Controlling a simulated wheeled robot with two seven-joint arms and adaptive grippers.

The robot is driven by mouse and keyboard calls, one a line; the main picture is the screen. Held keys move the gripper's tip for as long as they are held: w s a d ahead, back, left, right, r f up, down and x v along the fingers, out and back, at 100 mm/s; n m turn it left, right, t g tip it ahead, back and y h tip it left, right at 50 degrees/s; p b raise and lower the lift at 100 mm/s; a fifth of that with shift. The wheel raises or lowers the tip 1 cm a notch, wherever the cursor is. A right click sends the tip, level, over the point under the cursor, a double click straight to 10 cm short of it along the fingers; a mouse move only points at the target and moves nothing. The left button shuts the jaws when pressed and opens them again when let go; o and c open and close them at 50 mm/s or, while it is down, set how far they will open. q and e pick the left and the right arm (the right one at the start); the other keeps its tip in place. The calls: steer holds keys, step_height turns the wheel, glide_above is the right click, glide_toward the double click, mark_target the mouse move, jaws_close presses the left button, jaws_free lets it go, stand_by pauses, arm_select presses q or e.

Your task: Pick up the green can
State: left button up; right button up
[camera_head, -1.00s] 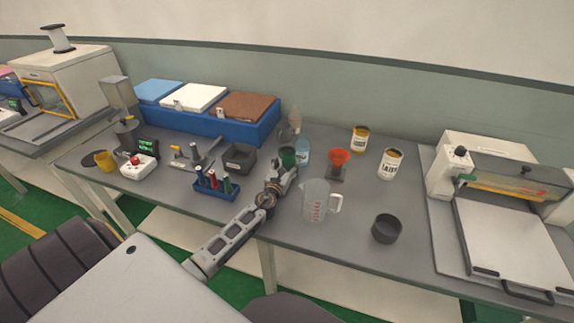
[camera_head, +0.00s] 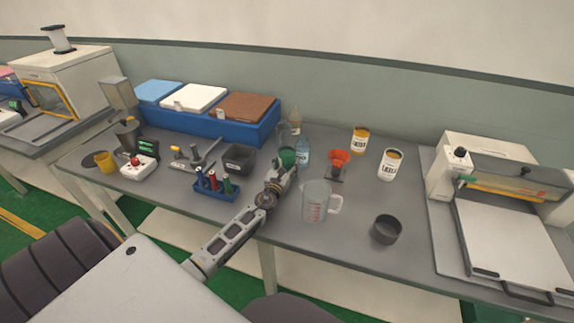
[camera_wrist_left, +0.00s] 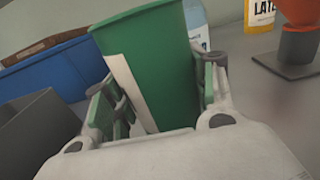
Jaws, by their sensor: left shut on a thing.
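The green can (camera_head: 287,156) stands on the grey table near its middle, at the tip of my left arm. In the left wrist view the green can (camera_wrist_left: 155,60) is large and slightly tilted in the picture, with a pale strip down its side. My left gripper (camera_head: 281,169) is shut on the can. In the left wrist view its green-padded fingers (camera_wrist_left: 160,95) lie on both sides of the can. I cannot tell whether the can's base touches the table. My right gripper is not in view.
A clear blue-tinted bottle (camera_head: 303,152) stands close behind the can. A red funnel on a stand (camera_head: 338,160) and a measuring jug (camera_head: 316,201) are to the right. A dark grey bin (camera_head: 239,159) and a blue screwdriver rack (camera_head: 214,189) are to the left.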

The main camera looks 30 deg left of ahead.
mark_target(287, 149)
arm_select(q)
steer(key=shift+r, duration=0.35)
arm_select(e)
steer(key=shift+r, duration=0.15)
arm_select(q)
steer(key=shift+r+p, duration=0.25)
steer(key=shift+p, duration=0.05)
steer(key=shift+r+p, duration=0.45)
steer(key=shift+r, duration=0.55)
steer(key=shift+r+p, duration=1.1)
steer(key=shift+r, duration=0.9)
step_height(287, 149, up, 2)
steer(key=shift+r+p, duration=0.15)
steer(key=shift+p, duration=0.3)
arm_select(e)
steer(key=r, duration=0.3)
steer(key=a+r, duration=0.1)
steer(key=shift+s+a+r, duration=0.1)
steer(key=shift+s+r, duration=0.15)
arm_select(q)
steer(key=shift+r, duration=0.2)
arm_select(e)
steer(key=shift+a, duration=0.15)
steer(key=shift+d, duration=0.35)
